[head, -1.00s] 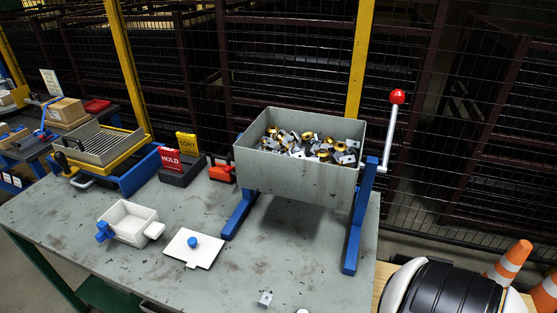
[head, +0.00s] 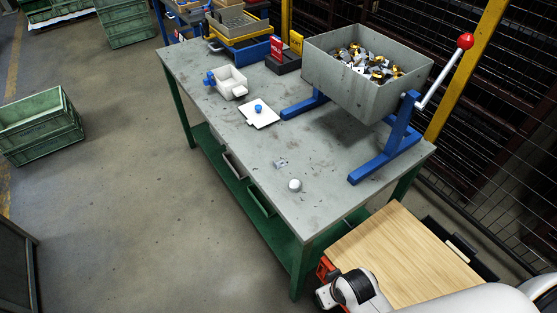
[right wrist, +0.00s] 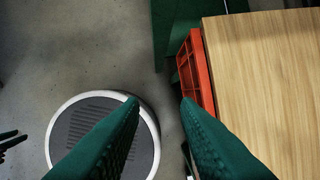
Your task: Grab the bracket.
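A small light metal piece with a dark hole, which looks like the bracket (head: 281,164), lies alone on the grey workbench (head: 235,150) near its front edge in the head view. Similar metal parts fill the grey bin (head: 340,85). My right gripper (right wrist: 160,101) has two green fingers standing apart, with nothing between them, beside the wooden top and over the floor in the right wrist view. In the head view my right arm is at the bottom right, well away from the bracket. My left gripper is not seen in the head view.
A white round object (head: 295,185) sits close to the bracket. A white lid with a blue knob (head: 258,108) and a white box (head: 230,82) lie further back. Blue stand feet (head: 375,167) are to the right. A wooden top (head: 405,255) adjoins an orange crate (right wrist: 195,75).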

